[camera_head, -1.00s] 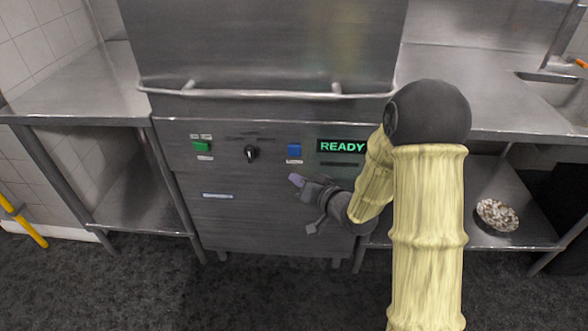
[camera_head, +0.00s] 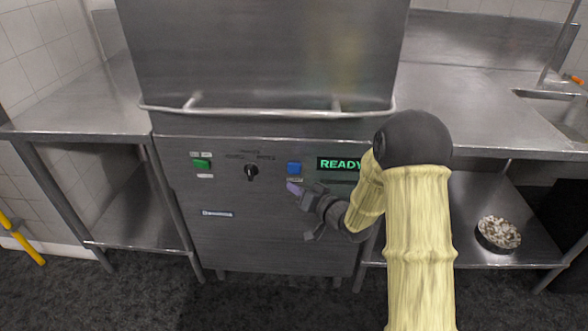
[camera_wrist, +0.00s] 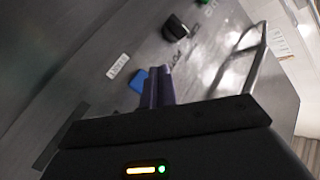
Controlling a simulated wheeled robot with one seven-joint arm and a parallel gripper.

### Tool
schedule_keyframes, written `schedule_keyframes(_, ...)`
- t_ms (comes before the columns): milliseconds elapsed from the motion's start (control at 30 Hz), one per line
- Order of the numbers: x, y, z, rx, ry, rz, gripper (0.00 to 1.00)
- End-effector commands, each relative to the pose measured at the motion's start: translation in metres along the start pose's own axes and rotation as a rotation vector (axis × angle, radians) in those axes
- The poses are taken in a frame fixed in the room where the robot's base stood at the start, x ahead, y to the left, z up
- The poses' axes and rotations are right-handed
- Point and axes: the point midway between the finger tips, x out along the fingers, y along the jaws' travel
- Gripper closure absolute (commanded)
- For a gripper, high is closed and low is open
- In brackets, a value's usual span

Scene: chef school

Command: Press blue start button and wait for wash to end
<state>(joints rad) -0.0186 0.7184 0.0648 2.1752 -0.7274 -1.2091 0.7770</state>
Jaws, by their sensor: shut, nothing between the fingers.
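The blue start button (camera_head: 294,168) is on the front panel of the steel dishwasher (camera_head: 270,240), left of a display (camera_head: 340,163) that reads READY in green. My gripper (camera_head: 293,188) is shut and empty, its fingertips just below the blue button in the head view. In the wrist view the blue button (camera_wrist: 138,79) shows right beside the shut fingers (camera_wrist: 158,84), on their left. I cannot tell whether the fingertips touch the panel. The dishwasher hood is down, with its bar handle (camera_head: 265,113) across the front.
A green button (camera_head: 201,164) and a black knob (camera_head: 251,172) sit left on the same panel. Steel tables (camera_head: 75,105) flank the machine. A bowl of pale pieces (camera_head: 498,234) stands on the right lower shelf. Dark floor in front is clear.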

Motion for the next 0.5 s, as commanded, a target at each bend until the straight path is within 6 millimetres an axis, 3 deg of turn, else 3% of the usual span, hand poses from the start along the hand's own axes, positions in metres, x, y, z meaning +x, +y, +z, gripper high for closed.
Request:
schedule_keyframes(300,0.025,0.018,-0.019,0.0,0.0,0.0,1.0)
schedule_keyframes(500,0.03,0.022,-0.022,0.0,0.0,0.0,1.0)
